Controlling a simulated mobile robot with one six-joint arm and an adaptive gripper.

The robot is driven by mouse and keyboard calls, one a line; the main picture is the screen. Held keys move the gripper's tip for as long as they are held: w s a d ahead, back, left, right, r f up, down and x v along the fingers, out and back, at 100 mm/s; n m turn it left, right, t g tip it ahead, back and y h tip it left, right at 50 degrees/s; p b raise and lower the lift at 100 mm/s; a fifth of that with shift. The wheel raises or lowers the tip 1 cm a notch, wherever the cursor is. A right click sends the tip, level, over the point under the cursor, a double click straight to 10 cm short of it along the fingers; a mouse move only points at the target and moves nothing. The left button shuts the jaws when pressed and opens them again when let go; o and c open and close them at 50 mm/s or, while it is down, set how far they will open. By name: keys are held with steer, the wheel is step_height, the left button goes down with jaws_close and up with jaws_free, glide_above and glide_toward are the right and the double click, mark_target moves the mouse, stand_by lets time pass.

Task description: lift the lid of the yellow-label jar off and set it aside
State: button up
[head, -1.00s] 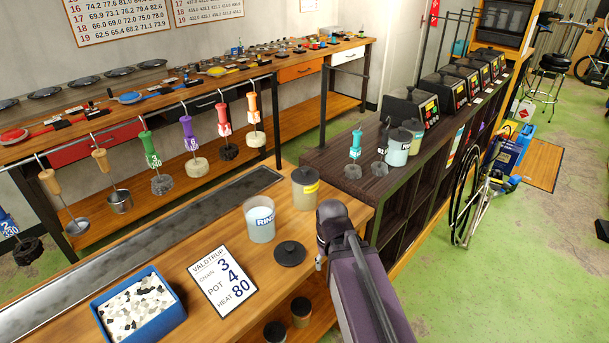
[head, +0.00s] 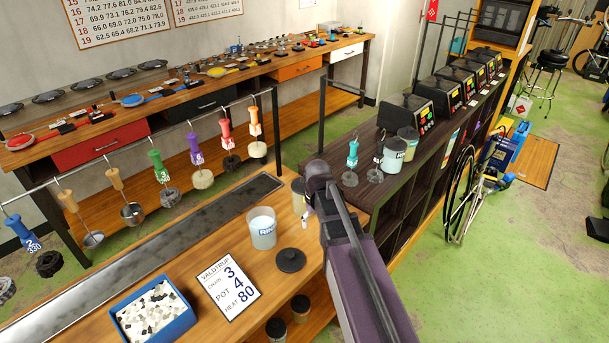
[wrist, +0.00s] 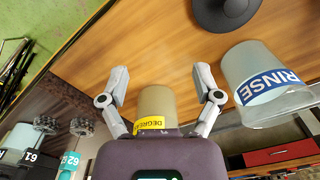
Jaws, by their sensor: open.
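The yellow-label jar (wrist: 155,100) is tan, with a yellow band reading "DEGRE…". In the wrist view it stands between the two spread fingers of my gripper (wrist: 160,75), with a gap on each side. Its lid end is hidden by my gripper's body in that view. In the head view the jar (head: 298,198) is mostly covered by my arm, and only its left side shows, with a dark top edge. My gripper (head: 306,218) is open and empty at the jar.
The open RINSE jar (head: 262,230) stands close by on the wooden bench, also in the wrist view (wrist: 262,80). A loose black lid (head: 290,260) lies in front of it. A card (head: 228,285) and blue tray (head: 153,312) are nearer. Tools hang from a rail behind.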

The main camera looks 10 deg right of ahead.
steer(key=w+r+n+p, duration=0.1)
steer(key=w+r+p, duration=1.3)
steer(key=w, duration=0.3)
steer(key=shift+w+r+n, duration=0.4)
steer(key=shift+r, duration=0.4)
steer(key=shift+f, duration=0.1)
step_height(320, 180, down, 8)
steer(key=b, duration=0.8)
steer(key=shift+f, duration=0.2)
steer(key=shift+f+b, duration=0.15)
steer(key=shift+b, duration=0.25)
steer(key=shift+w+f+b, duration=0.15)
steer(key=shift+f+b, duration=2.3)
jaws_close()
